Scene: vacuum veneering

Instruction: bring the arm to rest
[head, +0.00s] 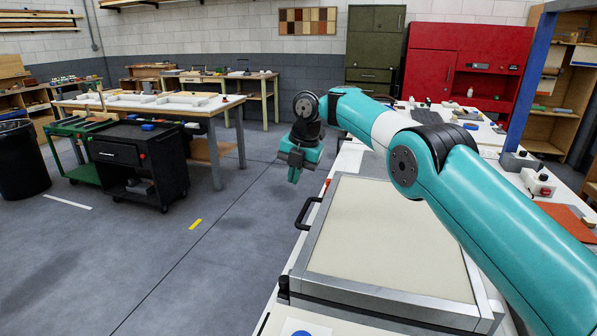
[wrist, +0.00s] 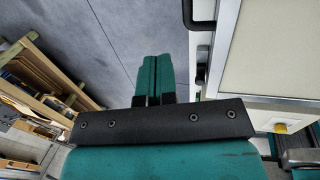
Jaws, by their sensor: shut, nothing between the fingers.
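My teal arm reaches from the right edge of the head view over the bench, bent at the elbow. My gripper (head: 295,172) hangs at its end, pointing down, in the air over the floor left of the vacuum press. In the wrist view my gripper (wrist: 153,75) shows two teal fingers side by side, shut, with nothing between them. The press (head: 385,235) has a pale flat top in a metal frame and stands below the arm. Its dark handle (head: 308,212) is on the left side, near my gripper but apart from it in the head view.
A black tool cart (head: 115,155) and a long white-topped worktable (head: 195,108) stand at the left. Red cabinets (head: 430,60) and a green cabinet (head: 373,50) stand at the back. Grey floor (head: 225,255) is clear between cart and press.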

